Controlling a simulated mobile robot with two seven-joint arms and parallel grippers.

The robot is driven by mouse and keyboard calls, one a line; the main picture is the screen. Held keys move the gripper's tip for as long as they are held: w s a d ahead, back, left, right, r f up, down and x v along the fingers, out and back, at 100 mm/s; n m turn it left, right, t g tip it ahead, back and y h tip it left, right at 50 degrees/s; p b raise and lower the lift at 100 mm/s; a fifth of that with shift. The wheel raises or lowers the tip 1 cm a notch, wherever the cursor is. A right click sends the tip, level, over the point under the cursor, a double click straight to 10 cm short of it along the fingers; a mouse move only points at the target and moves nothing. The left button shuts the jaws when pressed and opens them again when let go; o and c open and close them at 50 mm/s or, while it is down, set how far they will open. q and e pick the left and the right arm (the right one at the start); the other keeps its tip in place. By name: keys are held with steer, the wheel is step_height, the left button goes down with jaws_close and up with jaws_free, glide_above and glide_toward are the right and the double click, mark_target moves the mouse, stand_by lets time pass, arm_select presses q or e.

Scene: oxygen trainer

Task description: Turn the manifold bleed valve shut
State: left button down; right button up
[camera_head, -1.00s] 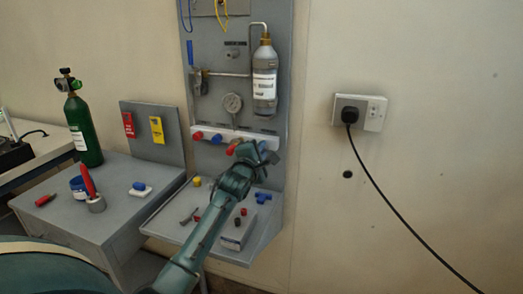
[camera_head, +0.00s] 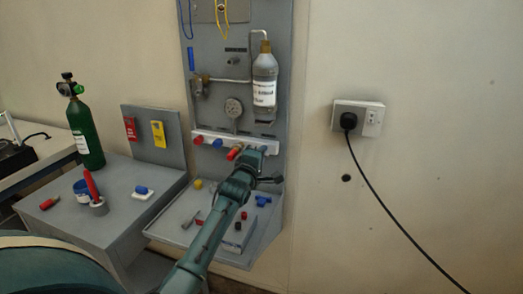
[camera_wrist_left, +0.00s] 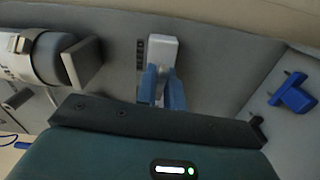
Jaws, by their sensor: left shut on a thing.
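The white manifold bar (camera_head: 207,134) is fixed low on the grey wall panel, with red and blue knobs along it. My left gripper (camera_head: 262,149) is at the bar's right end, just right of a red knob (camera_head: 234,153). In the left wrist view, its two blue fingers (camera_wrist_left: 162,88) are closed on a small part in front of the white bar end (camera_wrist_left: 163,48). This part appears to be the bleed valve, but the fingers and gripper body mostly hide it, so its angle cannot be told. My right gripper is not in view.
A green cylinder (camera_head: 85,130) stands on the left bench.

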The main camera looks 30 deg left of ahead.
arm_select(q)
steer(key=m+p, duration=0.1)
steer(key=m, duration=0.2)
steer(key=shift+m+p, duration=0.35)
steer(key=shift+m, duration=0.05)
steer(key=m+p, duration=0.1)
steer(key=m, duration=0.1)
steer(key=shift+m, duration=0.3)
steer(key=m+p, duration=0.1)
steer(key=m, duration=0.3)
steer(key=shift+m, duration=0.3)
steer(key=m, duration=0.2)
steer(key=shift+m+p, duration=0.3)
steer(key=shift+p, duration=0.1)
steer(key=shift+m, duration=1.6)
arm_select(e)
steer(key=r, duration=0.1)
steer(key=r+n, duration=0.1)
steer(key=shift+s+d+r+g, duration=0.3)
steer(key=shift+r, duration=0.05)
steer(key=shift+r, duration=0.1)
